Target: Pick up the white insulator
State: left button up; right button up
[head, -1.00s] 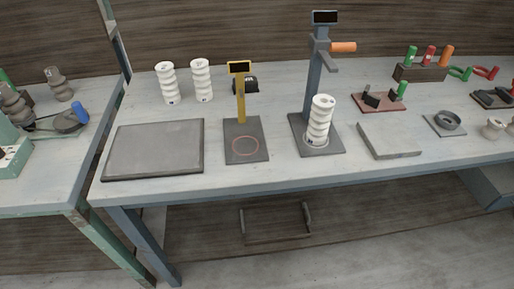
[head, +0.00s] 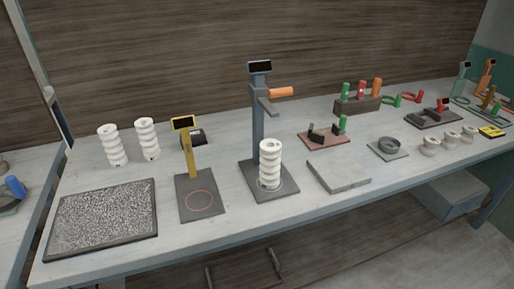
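Three white ribbed insulators are in the head view. One white insulator (head: 270,163) stands upright on the base of a grey press-like stand (head: 257,125) with an orange handle. Two more, a left one (head: 112,146) and a right one (head: 147,139), stand upright side by side at the back left of the bench. Neither of my grippers is in view, and nothing touches the insulators.
The bench (head: 330,205) also carries a speckled dark mat (head: 103,217), a yellow-posted stand (head: 191,155) with a red ring mark, a grey slab (head: 338,174), a red-based fixture (head: 323,138) and a tool rack (head: 358,105).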

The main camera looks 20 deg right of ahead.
aim_at(271, 152)
jog(key=l, duration=0.75)
jog(key=k+l+u, duration=0.15)
jog(key=l, duration=1.3)
jog(key=u, duration=0.05)
